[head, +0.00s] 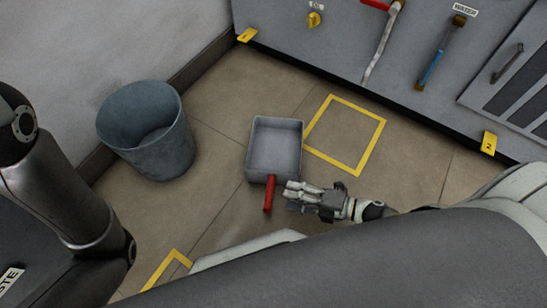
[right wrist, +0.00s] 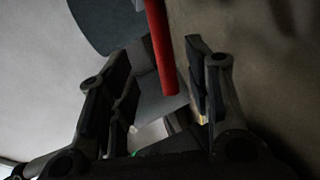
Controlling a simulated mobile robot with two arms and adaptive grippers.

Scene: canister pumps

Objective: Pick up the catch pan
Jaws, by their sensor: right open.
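The catch pan is a grey, open, rectangular tray (head: 275,150) with a red handle (head: 269,193) pointing toward me. It sits on the tiled floor and looks empty. My right gripper (head: 288,194) is just right of the handle, with its fingers pointing left toward it. In the right wrist view the red handle (right wrist: 161,45) runs down from the top, its end near the space between the open fingers (right wrist: 163,75). I cannot tell whether a finger touches it. My left arm shows at the left of the head view, but its gripper is not in view.
A grey bucket (head: 148,130) stands left of the pan by the wall. A yellow floor square (head: 375,145) lies right of the pan, with bare floor inside. A grey cabinet (head: 350,45) with a yellow knob (head: 314,19) and a blue lever (head: 432,68) stands behind.

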